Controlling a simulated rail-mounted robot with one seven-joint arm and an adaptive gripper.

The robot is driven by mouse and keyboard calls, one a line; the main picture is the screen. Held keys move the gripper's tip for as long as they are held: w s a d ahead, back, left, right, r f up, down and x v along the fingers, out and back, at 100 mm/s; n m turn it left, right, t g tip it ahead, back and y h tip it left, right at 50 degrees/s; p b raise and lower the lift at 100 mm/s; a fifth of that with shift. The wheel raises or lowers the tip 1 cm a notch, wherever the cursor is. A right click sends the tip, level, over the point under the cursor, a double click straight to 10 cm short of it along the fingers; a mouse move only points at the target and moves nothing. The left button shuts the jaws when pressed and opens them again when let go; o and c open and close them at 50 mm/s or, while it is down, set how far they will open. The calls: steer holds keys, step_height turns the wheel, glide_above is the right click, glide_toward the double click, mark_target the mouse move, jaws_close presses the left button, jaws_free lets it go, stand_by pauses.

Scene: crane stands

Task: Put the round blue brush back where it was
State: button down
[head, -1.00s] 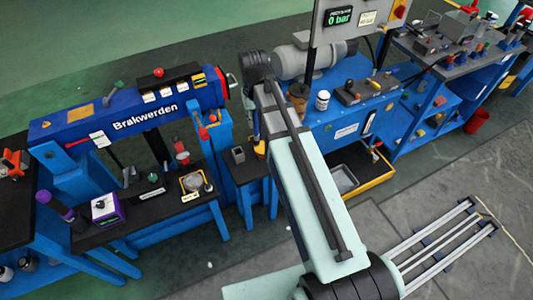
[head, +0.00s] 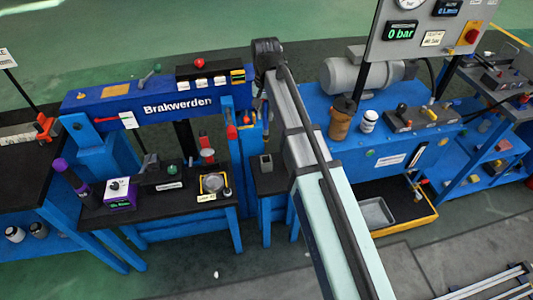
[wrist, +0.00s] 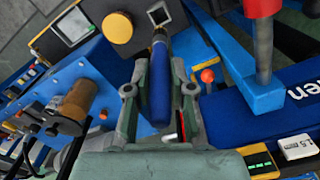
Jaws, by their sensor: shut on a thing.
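My gripper (wrist: 160,92) is shut on the blue brush (wrist: 160,85) in the wrist view. The brush's blue, rounded body lies between the two grey fingers, with a narrower brownish part at its far end. Its far tip is hard to make out. In the head view my gripper hangs below the dark wrist joint, beside the right end of the blue Brakwerden beam (head: 150,100). The brush is too small and covered there to tell clearly.
A red-tipped post and an orange knob (wrist: 207,76) stand close to my gripper. A brown cup (head: 341,118) and a white jar (head: 369,121) stand on the blue bench to the right. A small black table (head: 270,182) is below.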

mark_target(267, 128)
step_height(267, 128, down, 17)
steer(key=p, duration=0.1)
steer(key=shift+r, duration=0.2)
steer(key=shift+f, duration=0.1)
steer(key=c, duration=1)
jaws_free()
step_height(267, 128, up, 12)
steer(key=shift+r+b, duration=0.15)
steer(key=shift+b, duration=0.4)
steer(key=shift+d, duration=0.15)
